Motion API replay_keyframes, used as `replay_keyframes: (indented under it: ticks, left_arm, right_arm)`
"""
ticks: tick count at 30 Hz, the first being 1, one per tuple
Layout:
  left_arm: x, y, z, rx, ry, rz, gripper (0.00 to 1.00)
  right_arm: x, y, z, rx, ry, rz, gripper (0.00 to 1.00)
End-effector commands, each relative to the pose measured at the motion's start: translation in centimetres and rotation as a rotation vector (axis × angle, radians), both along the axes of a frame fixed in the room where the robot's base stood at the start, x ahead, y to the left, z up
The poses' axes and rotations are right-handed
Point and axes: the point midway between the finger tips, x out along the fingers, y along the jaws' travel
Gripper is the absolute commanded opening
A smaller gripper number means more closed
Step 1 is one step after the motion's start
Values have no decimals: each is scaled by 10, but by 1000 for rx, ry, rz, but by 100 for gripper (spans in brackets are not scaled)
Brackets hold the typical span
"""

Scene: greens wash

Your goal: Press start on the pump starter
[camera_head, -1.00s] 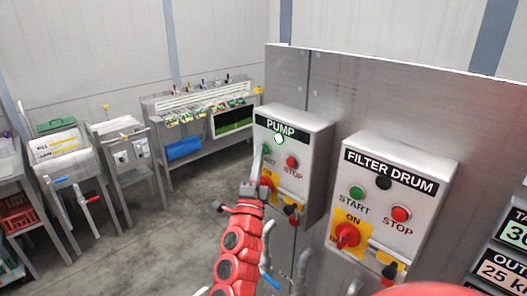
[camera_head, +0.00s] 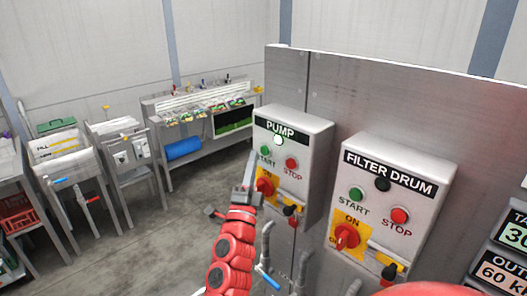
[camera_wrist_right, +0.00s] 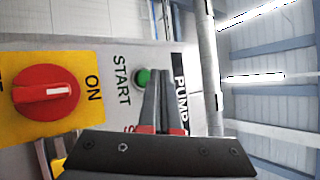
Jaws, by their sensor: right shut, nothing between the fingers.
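The pump starter (camera_head: 318,135) is a grey box on the steel panel, labelled PUMP. Its green start button (camera_head: 265,152) is uncovered at the left of the face, and it also shows in the right wrist view (camera_wrist_right: 142,77). The red stop button (camera_head: 291,163) is beside it. The round lamp (camera_head: 278,140) under the label glows whitish green. The red rotary switch (camera_head: 264,187) is on a yellow plate marked ON. My right gripper (camera_head: 251,160) is shut and empty, just left of the box and apart from the start button. My left gripper is out of view.
The filter drum starter (camera_head: 430,165) stands to the right, its lamp (camera_head: 383,184) dark. Pipes with a blue-handled valve (camera_head: 267,278) rise below the pump starter. Sinks and benches line the back left; the floor between is clear.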

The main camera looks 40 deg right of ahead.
Motion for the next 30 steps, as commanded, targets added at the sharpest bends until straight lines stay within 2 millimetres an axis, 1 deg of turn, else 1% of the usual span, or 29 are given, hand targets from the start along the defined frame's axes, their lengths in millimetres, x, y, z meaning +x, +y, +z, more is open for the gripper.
replay_keyframes:
  ticks: [1, 9, 13, 30]
  left_arm:
    - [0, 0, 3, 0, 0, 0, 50]
    - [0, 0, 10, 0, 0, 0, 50]
    - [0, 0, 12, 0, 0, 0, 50]
    - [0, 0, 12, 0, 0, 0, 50]
  right_arm:
    - [0, 6, 1, 1, 1, 2, 0]
    - [-1, 33, 1, 1, 3, 5, 0]
    - [-3, 42, 1, 0, 2, 2, 0]
    - [-3, 44, 0, 0, 0, 1, 0]
